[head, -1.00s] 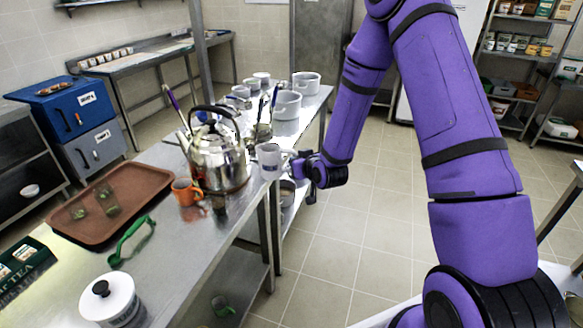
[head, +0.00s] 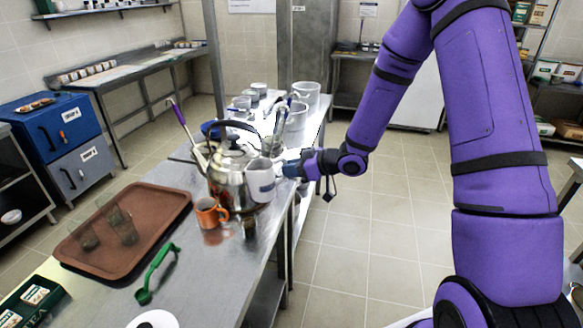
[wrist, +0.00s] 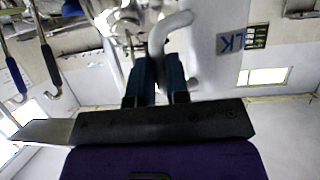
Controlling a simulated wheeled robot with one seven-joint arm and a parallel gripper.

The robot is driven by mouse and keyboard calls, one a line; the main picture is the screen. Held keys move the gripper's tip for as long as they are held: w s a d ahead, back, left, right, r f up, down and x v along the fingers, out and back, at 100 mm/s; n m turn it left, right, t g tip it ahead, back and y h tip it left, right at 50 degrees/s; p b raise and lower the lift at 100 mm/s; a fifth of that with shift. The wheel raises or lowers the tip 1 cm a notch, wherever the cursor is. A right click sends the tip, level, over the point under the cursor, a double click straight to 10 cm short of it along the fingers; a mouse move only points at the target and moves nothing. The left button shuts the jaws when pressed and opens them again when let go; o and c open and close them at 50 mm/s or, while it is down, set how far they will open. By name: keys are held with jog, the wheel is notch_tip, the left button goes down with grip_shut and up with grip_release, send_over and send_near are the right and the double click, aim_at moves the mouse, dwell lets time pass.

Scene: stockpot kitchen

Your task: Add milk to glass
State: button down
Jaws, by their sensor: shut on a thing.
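A white milk jug (head: 260,182) is held in front of the steel kettle, roughly upright, above the counter's right edge. Its side shows the letters "LK" in the wrist view (wrist: 228,38). My gripper (head: 285,168) is shut on the jug's handle from the right; its two blue-grey fingers (wrist: 155,82) meet the white handle in the wrist view. Clear glasses (head: 122,226) stand on the brown tray (head: 172,222) to the left, with a little greenish content low in them. The jug's inside is hidden.
A large kettle (head: 228,178) stands right behind the jug. Pots (head: 297,118) and utensils crowd the counter behind. A white lid (head: 153,319) shows at the bottom edge.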

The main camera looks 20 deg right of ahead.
jog(key=shift+a+f+n+t+h, duration=0.1)
jog(key=shift+f+n+t+h, duration=0.05)
jog(key=shift+n+h, duration=0.85)
jog(key=shift+f+n+t+h, duration=0.15)
jog(key=shift+n+h, duration=0.45)
jog(key=shift+h, duration=0.7)
jog(key=shift+r, duration=0.1)
jog(key=shift+s+a+r+n+h, duration=0.1)
jog(key=shift+a+r+n+h, duration=0.15)
jog(key=shift+r, duration=0.2)
jog(key=shift+s+a+r+n+h, duration=0.1)
jog(key=shift+r+n+h, duration=0.05)
jog(key=shift+r+h, duration=0.25)
dwell(4.8)
